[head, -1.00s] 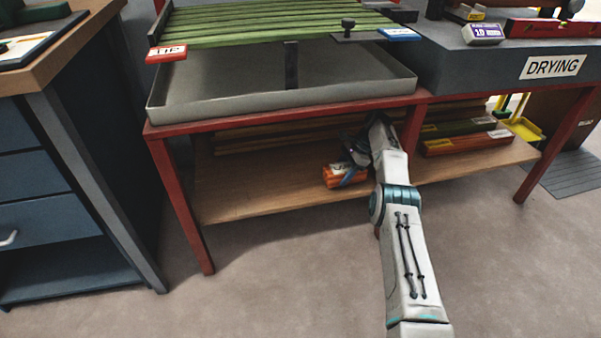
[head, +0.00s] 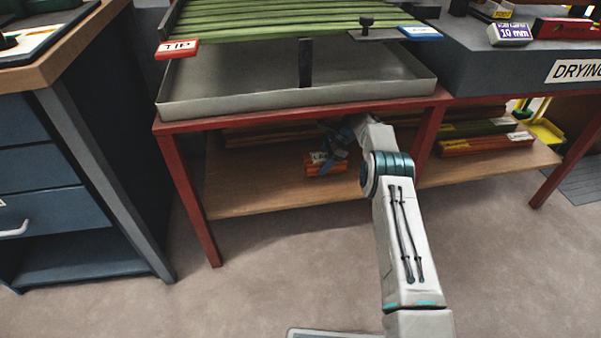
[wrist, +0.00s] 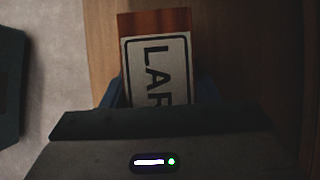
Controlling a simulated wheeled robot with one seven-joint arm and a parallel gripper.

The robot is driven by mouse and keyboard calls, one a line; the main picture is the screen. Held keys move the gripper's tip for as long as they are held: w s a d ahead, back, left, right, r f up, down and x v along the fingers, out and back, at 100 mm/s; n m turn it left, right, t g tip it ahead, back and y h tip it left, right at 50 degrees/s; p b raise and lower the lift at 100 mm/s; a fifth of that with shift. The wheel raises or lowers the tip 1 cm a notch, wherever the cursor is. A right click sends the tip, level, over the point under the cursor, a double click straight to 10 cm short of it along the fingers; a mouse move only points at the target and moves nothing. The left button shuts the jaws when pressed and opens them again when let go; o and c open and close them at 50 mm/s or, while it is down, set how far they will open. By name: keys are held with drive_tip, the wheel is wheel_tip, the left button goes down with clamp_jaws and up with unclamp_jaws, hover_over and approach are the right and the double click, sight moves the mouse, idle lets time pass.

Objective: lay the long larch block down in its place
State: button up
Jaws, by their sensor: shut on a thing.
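The long larch block (head: 312,168) is orange-brown and sits low at the lower shelf, under the red-framed bench. In the wrist view its orange end (wrist: 155,22) and a white label reading "LAR" (wrist: 158,70) show; the rest is hidden by the gripper body. My gripper (head: 330,158) is shut on the block, reaching in under the bench's front rail. Whether the block touches the shelf board (head: 270,198) I cannot tell.
More boards (head: 270,132) lie at the back of the shelf, and labelled orange and green blocks (head: 485,143) lie to its right. The red front rail (head: 300,112) is close above my arm. A blue drawer cabinet (head: 50,215) stands at left. The shelf front is bare at left.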

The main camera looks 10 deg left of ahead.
sight(311, 158)
drive_tip(key=a, duration=0.2)
drive_tip(key=s+a, duration=0.1)
drive_tip(key=a, duration=0.2)
drive_tip(key=shift+s+a, duration=0.15)
drive_tip(key=shift+s, duration=0.05)
drive_tip(key=b+x, duration=0.1)
drive_tip(key=x, duration=0.2)
drive_tip(key=shift+d+f+b, duration=0.2)
drive_tip(key=shift+f+b, duration=0.2)
drive_tip(key=shift+f, duration=0.05)
drive_tip(key=shift+d+f, duration=0.1)
drive_tip(key=shift+f, duration=0.05)
drive_tip(key=o, duration=1.2)
drive_tip(key=shift+c, duration=0.2)
